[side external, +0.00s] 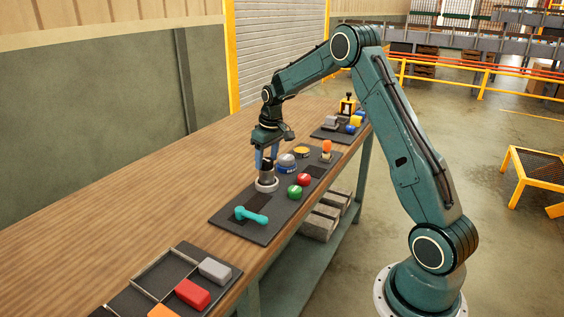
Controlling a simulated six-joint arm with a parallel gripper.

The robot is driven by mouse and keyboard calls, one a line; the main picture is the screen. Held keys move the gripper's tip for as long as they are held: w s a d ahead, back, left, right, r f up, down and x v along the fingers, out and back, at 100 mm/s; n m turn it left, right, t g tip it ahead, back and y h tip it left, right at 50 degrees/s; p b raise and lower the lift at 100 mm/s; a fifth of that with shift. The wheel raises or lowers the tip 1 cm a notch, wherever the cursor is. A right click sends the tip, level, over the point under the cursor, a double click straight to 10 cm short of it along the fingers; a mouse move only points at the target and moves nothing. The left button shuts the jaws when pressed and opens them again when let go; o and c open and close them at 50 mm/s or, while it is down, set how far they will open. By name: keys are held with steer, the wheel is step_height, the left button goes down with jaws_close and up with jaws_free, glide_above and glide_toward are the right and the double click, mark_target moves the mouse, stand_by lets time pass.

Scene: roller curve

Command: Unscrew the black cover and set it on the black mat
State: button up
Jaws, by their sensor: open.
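The black cover (267,171) stands upright on a round white base (266,185) on a dark grey board (243,229). My gripper (266,158) points down over the cover, its blue fingers open around the cover's upper part. I cannot tell from here whether the fingers touch it. A bare black patch (315,170) lies on the board to the right, behind the red button. Another black patch (255,206) lies in front of the base, partly next to a teal dumbbell-shaped piece (251,215). I cannot tell which of them is the black mat.
A green button (294,192), a red button (304,180), a grey-domed blue piece (287,162), a yellow-rimmed piece (302,152) and an orange knob (326,146) crowd the board. A tray (172,274) with blocks lies in front. The wooden table (130,205) is clear on the left.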

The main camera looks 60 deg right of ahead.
steer(key=c, duration=1)
steer(key=shift+d+n, duration=0.15)
steer(key=shift+n, duration=1.35)
steer(key=n, duration=0.3)
steer(key=shift+d+n+y, duration=0.1)
steer(key=shift+n+y, duration=0.3)
steer(key=shift+n, duration=0.3)
steer(key=n+g, duration=0.1)
steer(key=n, duration=0.5)
steer(key=shift+n+y, duration=0.3)
steer(key=shift+y, duration=0.1)
steer(key=shift+n, duration=0.4)
